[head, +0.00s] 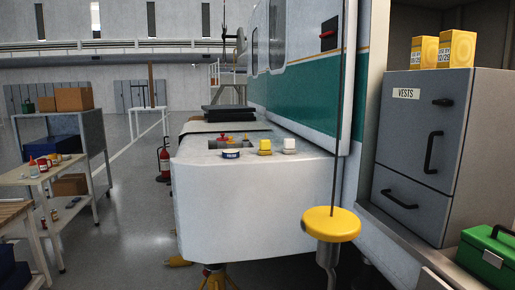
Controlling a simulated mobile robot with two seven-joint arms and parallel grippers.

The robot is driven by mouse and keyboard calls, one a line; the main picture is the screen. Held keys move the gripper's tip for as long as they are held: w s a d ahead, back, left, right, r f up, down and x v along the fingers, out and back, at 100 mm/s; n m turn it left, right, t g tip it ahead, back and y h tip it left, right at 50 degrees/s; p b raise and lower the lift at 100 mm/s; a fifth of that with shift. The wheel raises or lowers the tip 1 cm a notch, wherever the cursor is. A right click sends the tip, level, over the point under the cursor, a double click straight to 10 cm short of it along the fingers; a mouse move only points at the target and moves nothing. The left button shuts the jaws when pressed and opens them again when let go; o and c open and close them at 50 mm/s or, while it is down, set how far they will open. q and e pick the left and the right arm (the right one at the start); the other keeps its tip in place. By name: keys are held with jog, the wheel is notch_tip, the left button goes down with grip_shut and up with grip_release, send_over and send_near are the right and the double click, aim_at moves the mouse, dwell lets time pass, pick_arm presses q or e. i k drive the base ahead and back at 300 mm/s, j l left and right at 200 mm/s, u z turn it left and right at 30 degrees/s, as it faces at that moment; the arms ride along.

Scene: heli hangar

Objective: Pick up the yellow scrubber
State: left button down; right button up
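A small yellow block-like thing with a pale base (265,147), which looks like the yellow scrubber, stands on the white rounded ledge (245,200) at the helicopter's side. A similar all-pale piece (289,145) stands just to its right. A low round tin with a dark blue band (231,154) sits to its left. Neither of my grippers is in view.
Red fittings (223,138) sit behind the tin. A grey vest cabinet (428,140) and green case (487,256) stand right. Shelves (80,128) stand left, with open floor between.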

aim_at(265, 144)
jog(key=i+j, duration=0.35)
jog(key=j, duration=0.15)
jog(key=i+j+u, duration=0.1)
jog(key=i+j, duration=0.3)
jog(key=j, duration=0.1)
